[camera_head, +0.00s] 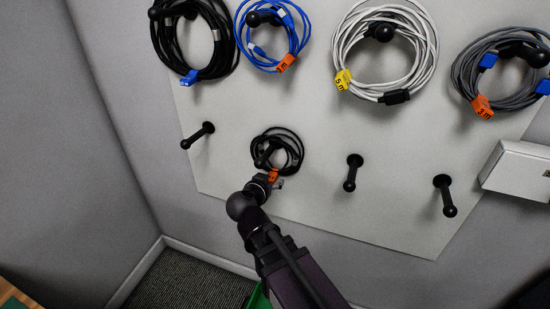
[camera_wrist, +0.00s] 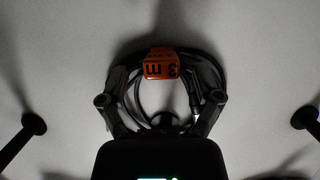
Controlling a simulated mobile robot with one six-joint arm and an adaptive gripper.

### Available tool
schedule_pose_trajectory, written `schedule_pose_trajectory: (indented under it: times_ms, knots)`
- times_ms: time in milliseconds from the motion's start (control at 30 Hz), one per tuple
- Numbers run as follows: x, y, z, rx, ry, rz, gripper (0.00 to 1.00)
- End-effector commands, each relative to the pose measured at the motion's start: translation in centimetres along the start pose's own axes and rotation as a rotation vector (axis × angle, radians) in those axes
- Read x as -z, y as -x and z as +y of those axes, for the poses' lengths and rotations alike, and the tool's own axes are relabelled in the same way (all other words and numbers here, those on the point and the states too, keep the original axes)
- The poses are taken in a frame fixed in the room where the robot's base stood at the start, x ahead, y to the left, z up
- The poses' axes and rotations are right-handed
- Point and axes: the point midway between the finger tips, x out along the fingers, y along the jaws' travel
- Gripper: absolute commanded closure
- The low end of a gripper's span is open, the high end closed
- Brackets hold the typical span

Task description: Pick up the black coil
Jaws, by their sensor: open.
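A small black coil (camera_head: 290,137) hangs on a peg in the lower row of the wall board, with an orange tag (camera_head: 273,175) at its lower edge. In the wrist view the coil (camera_wrist: 146,100) is straight ahead, and its tag (camera_wrist: 160,63) reads 3 m upside down. My gripper (camera_head: 268,180) is at the coil's lower side. In the wrist view my gripper (camera_wrist: 160,98) is open, with one finger on each side of the coil's middle. I cannot tell whether the fingers touch the cable. A larger black coil (camera_head: 228,52) with a blue connector hangs at the upper left.
A blue coil (camera_head: 240,30), a white coil (camera_head: 432,55) and a grey coil (camera_head: 462,75) hang along the top row. Bare pegs stand at left (camera_head: 198,137), right of the coil (camera_head: 352,174) and farther right (camera_head: 446,197). A white box (camera_head: 518,170) is at the right edge.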

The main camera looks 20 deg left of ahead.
Motion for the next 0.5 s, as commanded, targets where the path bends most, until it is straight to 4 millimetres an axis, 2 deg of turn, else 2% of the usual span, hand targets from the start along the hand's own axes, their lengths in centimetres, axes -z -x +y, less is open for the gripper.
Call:
schedule_pose_trajectory:
  times_ms: [500]
  knots:
    - [-0.24,0.59,-0.88,0.014,0.006,0.000,0.17]
